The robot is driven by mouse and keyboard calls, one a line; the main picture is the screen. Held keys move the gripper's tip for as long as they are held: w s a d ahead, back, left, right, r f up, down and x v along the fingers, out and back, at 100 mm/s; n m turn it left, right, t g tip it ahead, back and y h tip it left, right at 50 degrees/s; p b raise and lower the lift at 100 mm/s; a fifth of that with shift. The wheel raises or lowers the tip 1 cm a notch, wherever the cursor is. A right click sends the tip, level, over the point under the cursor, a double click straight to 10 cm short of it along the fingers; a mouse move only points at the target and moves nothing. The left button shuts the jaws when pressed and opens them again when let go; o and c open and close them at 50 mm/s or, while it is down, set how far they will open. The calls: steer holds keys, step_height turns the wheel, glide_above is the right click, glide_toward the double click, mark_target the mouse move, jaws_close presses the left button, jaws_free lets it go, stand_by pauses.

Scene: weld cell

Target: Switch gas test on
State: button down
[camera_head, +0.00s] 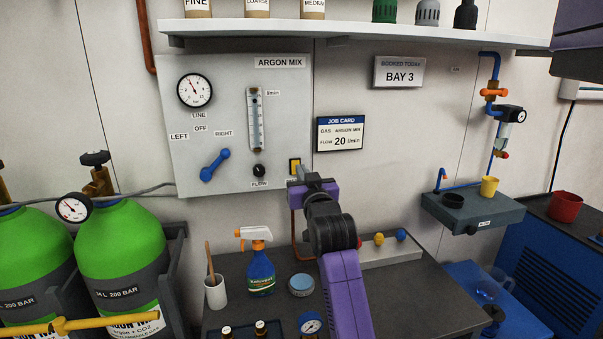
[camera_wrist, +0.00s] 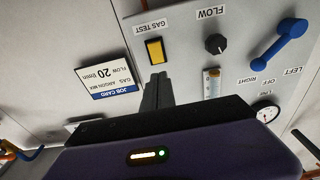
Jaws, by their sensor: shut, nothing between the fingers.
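The gas test switch (camera_wrist: 154,50) is a yellow rocker in a dark frame, below the GAS TEST label in the upside-down wrist view. In the head view the yellow switch (camera_head: 295,165) sits at the lower right of the grey ARGON MIX panel (camera_head: 225,110), just above my gripper (camera_head: 300,187). In the wrist view my gripper (camera_wrist: 157,82) is shut and empty, its fingertips pointing at the switch and very close to its edge. I cannot tell whether they touch it. Part of the label is hidden behind my gripper in the head view.
The panel also carries a blue selector lever (camera_head: 214,165), a black flow knob (camera_head: 259,170), a flow tube (camera_head: 255,120) and a gauge (camera_head: 195,90). A job card (camera_head: 340,134) hangs to the right. A spray bottle (camera_head: 260,270) and a cup (camera_head: 215,292) stand on the bench below.

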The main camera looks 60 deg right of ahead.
steer(key=r+b+v, duration=0.1)
steer(key=r+v, duration=0.1)
steer(key=v, duration=0.6)
steer(key=shift+s+a, duration=0.25)
steer(key=shift+f, duration=0.1)
